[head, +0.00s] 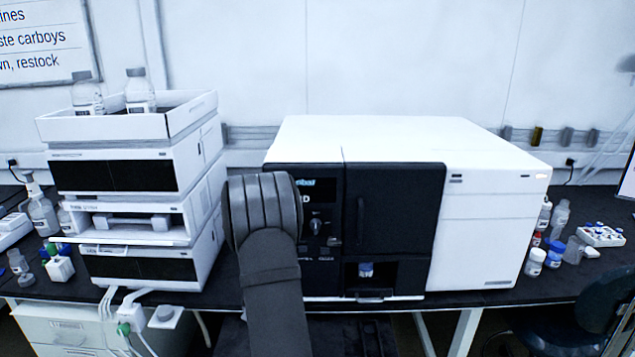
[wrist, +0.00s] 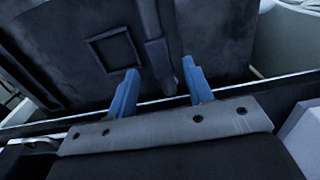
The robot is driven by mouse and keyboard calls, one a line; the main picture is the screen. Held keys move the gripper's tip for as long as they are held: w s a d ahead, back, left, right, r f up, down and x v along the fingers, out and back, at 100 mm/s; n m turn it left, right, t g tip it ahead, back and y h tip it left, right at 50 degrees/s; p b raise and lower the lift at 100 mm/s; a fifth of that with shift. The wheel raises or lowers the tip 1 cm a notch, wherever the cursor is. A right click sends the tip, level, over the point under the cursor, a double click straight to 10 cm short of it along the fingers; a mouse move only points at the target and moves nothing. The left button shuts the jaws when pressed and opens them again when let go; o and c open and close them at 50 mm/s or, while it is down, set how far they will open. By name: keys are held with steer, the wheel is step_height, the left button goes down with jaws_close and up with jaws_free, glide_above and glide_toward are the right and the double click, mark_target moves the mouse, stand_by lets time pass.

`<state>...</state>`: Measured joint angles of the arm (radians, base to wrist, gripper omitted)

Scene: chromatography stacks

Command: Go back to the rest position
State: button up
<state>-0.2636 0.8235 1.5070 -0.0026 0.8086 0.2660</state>
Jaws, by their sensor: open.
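My gripper (wrist: 163,88) shows in the wrist view with its two blue fingers spread apart and nothing between them. Beyond the fingers is a dark surface with a square frame on it. In the head view my dark grey arm rises in front of the instruments, and the gripper itself is hidden there. The large white and black instrument (head: 490,210) stands behind and to the right of my arm. A small vial with a blue cap (head: 366,270) sits in its lower front recess.
A stack of white modules (head: 125,175) stands left of my arm, with two bottles in its top tray (head: 190,112). Small bottles and a vial rack (head: 600,236) stand at the right. Cables and a drawer unit (head: 65,330) are at the lower left.

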step_height(320, 180, up, 6)
step_height(320, 180, down, 13)
steer(key=shift+r, duration=0.1)
steer(key=r, duration=0.5)
steer(key=shift+d+r, duration=0.1)
steer(key=shift+d, duration=0.2)
steer(key=s+d+r, duration=0.3)
steer(key=d+r, duration=0.4)
steer(key=d, duration=0.4)
steer(key=s+d+f, duration=0.1)
steer(key=s+d, duration=0.2)
steer(key=d, duration=1.1)
steer(key=s+d, duration=0.3)
steer(key=d, duration=1.1)
steer(key=w+a+f, duration=0.3)
steer(key=a, duration=0.1)
steer(key=shift+w, duration=0.35)
steer(key=shift+f, duration=0.1)
